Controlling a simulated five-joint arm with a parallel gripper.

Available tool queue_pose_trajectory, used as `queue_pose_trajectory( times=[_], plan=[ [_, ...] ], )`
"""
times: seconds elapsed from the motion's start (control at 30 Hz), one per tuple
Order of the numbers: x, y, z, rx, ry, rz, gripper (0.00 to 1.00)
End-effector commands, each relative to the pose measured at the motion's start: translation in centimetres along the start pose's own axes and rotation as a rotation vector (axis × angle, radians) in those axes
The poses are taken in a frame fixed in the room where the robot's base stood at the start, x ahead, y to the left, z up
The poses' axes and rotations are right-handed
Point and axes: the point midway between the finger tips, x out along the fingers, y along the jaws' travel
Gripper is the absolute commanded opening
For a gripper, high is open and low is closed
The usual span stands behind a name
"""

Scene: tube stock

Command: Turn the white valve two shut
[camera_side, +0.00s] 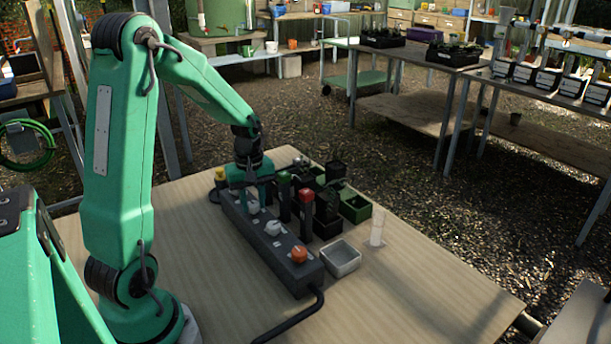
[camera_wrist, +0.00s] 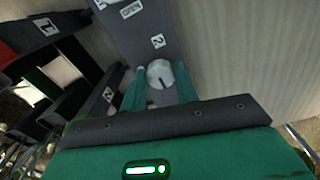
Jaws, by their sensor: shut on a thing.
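The white valve two (camera_wrist: 160,74) is a round knob with a dark pointer line, on a grey manifold (camera_wrist: 143,28) beside a label reading 2. In the wrist view the two green fingers of my gripper (camera_wrist: 160,84) stand on either side of the knob, shut on it. The pointer line points toward the bottom of the picture. In the side view my gripper (camera_side: 253,198) reaches down onto the manifold (camera_side: 288,272) from above, and the fingers partly hide the knob there.
Another white knob (camera_side: 273,228) and an orange knob (camera_side: 299,254) sit nearer on the manifold. A grey tray (camera_side: 342,258) and a clear cylinder (camera_side: 377,227) stand right. The table's front right is clear.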

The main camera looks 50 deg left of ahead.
Motion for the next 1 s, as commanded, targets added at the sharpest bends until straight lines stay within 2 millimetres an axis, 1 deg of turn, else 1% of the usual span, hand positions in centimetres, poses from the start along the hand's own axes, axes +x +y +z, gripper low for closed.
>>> queue_pose_trajectory(
  times=[0.27, 0.47, 0.67, 1.0],
  plan=[
    [-0.03, 0.00, 0.00, 0.026, 0.000, 0.000, 0.07],
    [-0.04, -0.02, -0.01, 0.102, 0.000, 0.000, 0.07],
    [-0.05, -0.04, -0.01, 0.236, 0.000, 0.000, 0.07],
    [-0.07, -0.08, -0.04, 0.545, 0.001, 0.000, 0.07]
  ],
)
